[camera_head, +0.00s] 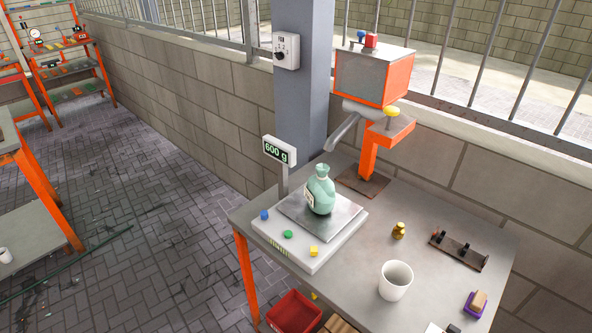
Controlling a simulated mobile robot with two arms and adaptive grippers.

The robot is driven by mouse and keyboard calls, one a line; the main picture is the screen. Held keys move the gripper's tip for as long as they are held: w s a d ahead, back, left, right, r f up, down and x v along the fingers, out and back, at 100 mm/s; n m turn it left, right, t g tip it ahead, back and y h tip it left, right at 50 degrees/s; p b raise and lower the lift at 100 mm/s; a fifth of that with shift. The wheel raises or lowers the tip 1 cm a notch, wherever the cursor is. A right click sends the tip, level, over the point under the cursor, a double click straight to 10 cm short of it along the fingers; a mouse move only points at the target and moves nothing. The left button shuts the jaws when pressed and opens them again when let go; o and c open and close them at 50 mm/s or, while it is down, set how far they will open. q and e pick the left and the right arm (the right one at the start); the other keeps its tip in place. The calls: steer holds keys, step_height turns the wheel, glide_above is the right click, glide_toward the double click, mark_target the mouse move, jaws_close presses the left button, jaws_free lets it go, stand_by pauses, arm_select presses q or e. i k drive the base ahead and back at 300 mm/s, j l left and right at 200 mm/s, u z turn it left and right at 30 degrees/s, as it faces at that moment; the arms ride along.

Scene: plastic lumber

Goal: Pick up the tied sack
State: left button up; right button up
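The tied sack (321,191) is pale green with a gathered neck and a light label on its left side. It stands upright on the metal plate of a white scale (328,240), whose display (280,151) reads 600 g. The sack is unobstructed in the head view, and nothing is holding it. Neither of my grippers shows in this view.
The scale stands on a grey table (432,219) with orange legs. An orange-framed machine (375,75) with a grey spout rises behind the sack. A white cup (395,280), a brass weight (398,230) and a dark rack (458,251) stand to the right. A red bin (294,312) sits below.

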mark_target(319, 191)
steer(key=i+j+z, duration=0.15)
steer(key=z, duration=0.3)
steer(key=i+j+z, duration=0.15)
steer(key=z, duration=0.25)
steer(key=j+z, duration=0.25)
steer(key=z, duration=0.2)
steer(key=i+j+z, duration=0.1)
steer(key=j+z, duration=0.3)
steer(key=l, duration=0.1)
